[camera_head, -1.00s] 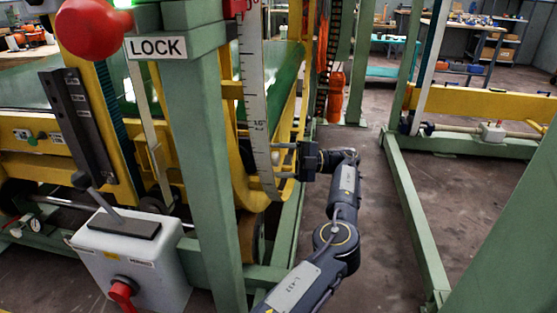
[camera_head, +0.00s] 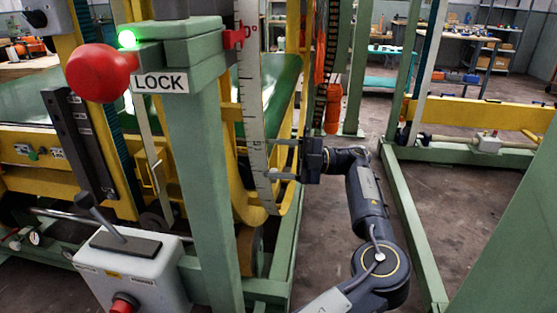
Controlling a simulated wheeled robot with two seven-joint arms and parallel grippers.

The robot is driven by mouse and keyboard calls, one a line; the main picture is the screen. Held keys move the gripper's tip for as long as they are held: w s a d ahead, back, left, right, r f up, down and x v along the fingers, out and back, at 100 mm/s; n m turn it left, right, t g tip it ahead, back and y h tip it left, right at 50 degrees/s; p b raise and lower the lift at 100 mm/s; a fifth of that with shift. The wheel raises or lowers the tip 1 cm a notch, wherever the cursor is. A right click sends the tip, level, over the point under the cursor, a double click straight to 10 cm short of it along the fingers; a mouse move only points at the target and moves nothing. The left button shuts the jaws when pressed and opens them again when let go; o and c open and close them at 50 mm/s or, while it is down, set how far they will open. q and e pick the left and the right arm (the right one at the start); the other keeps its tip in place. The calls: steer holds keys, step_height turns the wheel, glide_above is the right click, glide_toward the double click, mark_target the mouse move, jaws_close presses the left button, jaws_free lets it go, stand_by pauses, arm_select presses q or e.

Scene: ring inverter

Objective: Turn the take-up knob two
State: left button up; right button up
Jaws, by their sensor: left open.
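My left gripper (camera_head: 274,159) is open in the middle of the view. Its two thin fingers point left at the lower part of the curved white scale strip (camera_head: 251,110). I cannot tell whether they touch it, and I see nothing held between them. I cannot pick out a knob marked as the take-up knob. A red ball knob (camera_head: 97,72) stands at upper left beside a LOCK plate (camera_head: 160,80). A red rotary knob (camera_head: 124,303) is on the front of a grey box (camera_head: 130,270), cut by the bottom edge. My right gripper is not in view.
A green post (camera_head: 203,170) stands left of my gripper. A lever (camera_head: 98,215) rises from the grey box. A green light (camera_head: 127,39) glows above the LOCK plate. Yellow machine frames surround the left side. Open floor (camera_head: 440,190) lies right of my arm, between green rails.

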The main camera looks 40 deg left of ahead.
arm_select(q)
steer(key=s+d+r, duration=0.3)
steer(key=s+d, duration=0.1)
steer(key=s, duration=0.1)
steer(key=shift+d+p, duration=0.15)
steer(key=shift+p, duration=0.25)
